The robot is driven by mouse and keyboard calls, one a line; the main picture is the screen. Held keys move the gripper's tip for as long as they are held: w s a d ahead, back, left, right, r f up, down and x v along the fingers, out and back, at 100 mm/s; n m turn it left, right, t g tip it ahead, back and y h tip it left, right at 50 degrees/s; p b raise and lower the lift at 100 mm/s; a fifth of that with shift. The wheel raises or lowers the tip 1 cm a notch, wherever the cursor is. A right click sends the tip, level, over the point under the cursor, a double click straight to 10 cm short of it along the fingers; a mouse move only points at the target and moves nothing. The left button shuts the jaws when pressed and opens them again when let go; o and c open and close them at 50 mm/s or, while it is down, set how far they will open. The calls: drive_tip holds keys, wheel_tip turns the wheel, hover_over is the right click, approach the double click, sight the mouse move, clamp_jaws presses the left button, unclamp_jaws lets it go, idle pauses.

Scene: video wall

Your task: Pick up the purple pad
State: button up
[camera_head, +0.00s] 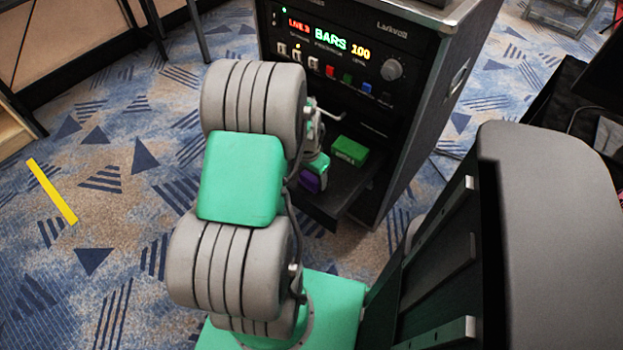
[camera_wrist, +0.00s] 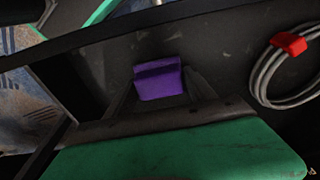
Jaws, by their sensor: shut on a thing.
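The purple pad (camera_wrist: 158,82) is between the two fingers of my gripper (camera_wrist: 160,90) in the wrist view. My gripper is shut on it. In the head view the purple pad (camera_head: 311,182) shows at the end of my arm, by the left side of a pulled-out dark drawer or shelf. My gripper (camera_head: 314,170) is partly hidden there behind my arm. I cannot tell whether the pad touches the shelf surface below it.
A green block (camera_head: 349,151) lies on the dark shelf (camera_head: 345,185) of the rack (camera_head: 420,110). The rack's panel (camera_head: 335,62) has lit text and a knob. The wrist view shows a coiled grey cable (camera_wrist: 268,80) with a red clip (camera_wrist: 289,44). Carpet lies open at left.

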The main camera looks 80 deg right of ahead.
drive_tip(key=shift+r, duration=0.35)
wheel_tip(320, 180, up, 2)
drive_tip(key=shift+r+p, duration=0.2)
drive_tip(key=shift+p, duration=0.2)
drive_tip(key=s+a+r+p, duration=0.2)
drive_tip(key=s+a+r, duration=0.6)
drive_tip(key=a+r, duration=0.2)
drive_tip(key=shift+s+a, duration=0.15)
drive_tip(key=shift+a, duration=0.5)
